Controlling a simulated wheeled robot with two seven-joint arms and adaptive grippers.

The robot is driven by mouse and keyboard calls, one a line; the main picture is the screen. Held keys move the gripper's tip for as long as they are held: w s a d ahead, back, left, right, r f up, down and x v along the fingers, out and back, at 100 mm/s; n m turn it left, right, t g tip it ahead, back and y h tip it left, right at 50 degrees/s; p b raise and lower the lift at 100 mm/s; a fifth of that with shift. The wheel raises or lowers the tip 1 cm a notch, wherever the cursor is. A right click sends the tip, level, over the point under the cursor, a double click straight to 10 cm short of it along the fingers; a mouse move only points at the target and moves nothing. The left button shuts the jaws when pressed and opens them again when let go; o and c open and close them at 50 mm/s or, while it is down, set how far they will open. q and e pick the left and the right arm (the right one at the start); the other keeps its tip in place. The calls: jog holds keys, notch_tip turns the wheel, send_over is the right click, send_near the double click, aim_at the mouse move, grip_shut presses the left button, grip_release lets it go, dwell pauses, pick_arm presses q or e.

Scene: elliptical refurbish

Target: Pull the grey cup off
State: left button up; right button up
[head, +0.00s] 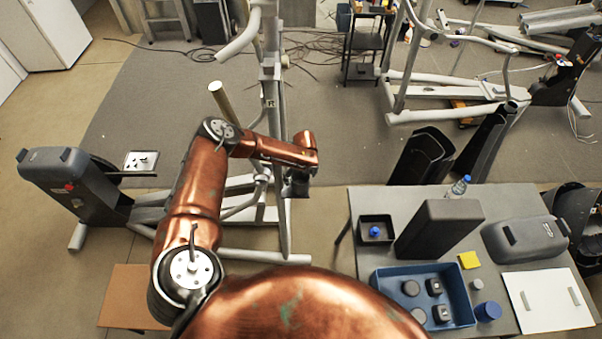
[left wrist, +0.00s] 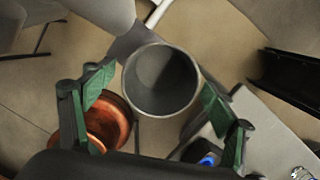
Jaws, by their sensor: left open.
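The grey cup (left wrist: 160,82) shows in the left wrist view as a round, hollow piece with its open end facing the camera. It sits at the end of a grey bar of the elliptical machine (left wrist: 128,45). My left gripper (left wrist: 158,97) is open, with one green-padded finger on each side of the cup. I cannot tell whether either pad touches it. In the head view my left gripper (head: 296,186) is a small dark shape beside the machine's upright (head: 270,100), and the cup cannot be made out there. My right gripper is not in view.
A grey table (head: 530,318) at the right holds a blue tray (head: 388,318) with dark parts, a small black bin (head: 364,237), a dark block, a grey cover (head: 525,240) and a bottle (head: 460,186). Another elliptical (head: 440,90) stands behind.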

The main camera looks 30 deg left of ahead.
pick_arm(q)
jog(key=shift+w+a+f, duration=0.1)
jog(key=shift+f, duration=1.2)
jog(key=shift+c, duration=0.3)
jog(key=c, duration=1.9)
jog(key=shift+c, duration=0.2)
jog(key=shift+r, duration=0.15)
notch_tip(320, 180, up, 8)
jog(key=p, duration=0.7)
